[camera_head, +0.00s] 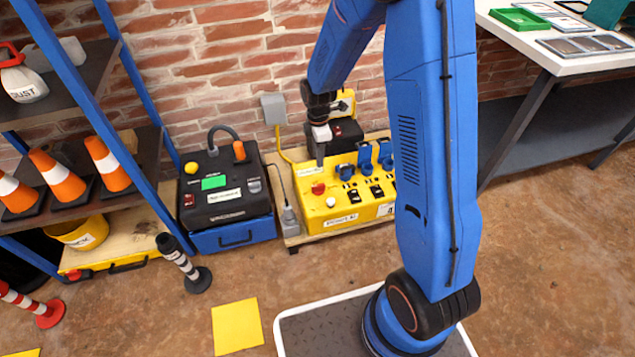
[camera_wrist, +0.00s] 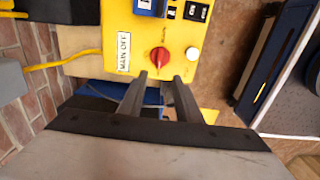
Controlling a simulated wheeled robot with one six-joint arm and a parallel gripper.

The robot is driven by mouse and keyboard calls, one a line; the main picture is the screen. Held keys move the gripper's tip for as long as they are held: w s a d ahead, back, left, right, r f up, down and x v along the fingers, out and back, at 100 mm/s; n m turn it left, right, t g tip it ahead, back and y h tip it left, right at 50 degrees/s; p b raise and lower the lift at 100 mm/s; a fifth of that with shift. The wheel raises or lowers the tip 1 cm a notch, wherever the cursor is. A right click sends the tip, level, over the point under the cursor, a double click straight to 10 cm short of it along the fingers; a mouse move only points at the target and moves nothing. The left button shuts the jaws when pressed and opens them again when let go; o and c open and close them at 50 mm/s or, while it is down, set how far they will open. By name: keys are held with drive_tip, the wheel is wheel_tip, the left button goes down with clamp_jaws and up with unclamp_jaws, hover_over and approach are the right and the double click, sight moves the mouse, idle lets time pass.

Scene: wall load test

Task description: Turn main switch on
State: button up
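The yellow power box (camera_head: 330,220) stands on a low wooden pallet by the brick wall. Its red rotary main switch (camera_head: 318,188) is on the left of its top face, and shows in the wrist view (camera_wrist: 159,57) beside a white label reading "MAIN OFF" (camera_wrist: 124,52). My gripper (camera_head: 320,160) points down over the box's left end, just behind the switch. In the wrist view my gripper (camera_wrist: 160,79) has its two fingers apart with nothing between them. The fingertips end just short of the switch; contact cannot be told.
A white button (camera_wrist: 192,53) and blue socket covers (camera_head: 364,155) are near the switch. A black and blue case (camera_head: 232,236) stands left of the box. A yellow cable (camera_head: 281,145) runs down the wall. A shelf with cones (camera_head: 57,177) is at left. Open floor lies in front.

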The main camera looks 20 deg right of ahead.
sight(318, 185)
wheel_tip(318, 185, down, 15)
drive_tip(key=shift+r, duration=0.15)
idle(0.4)
clamp_jaws()
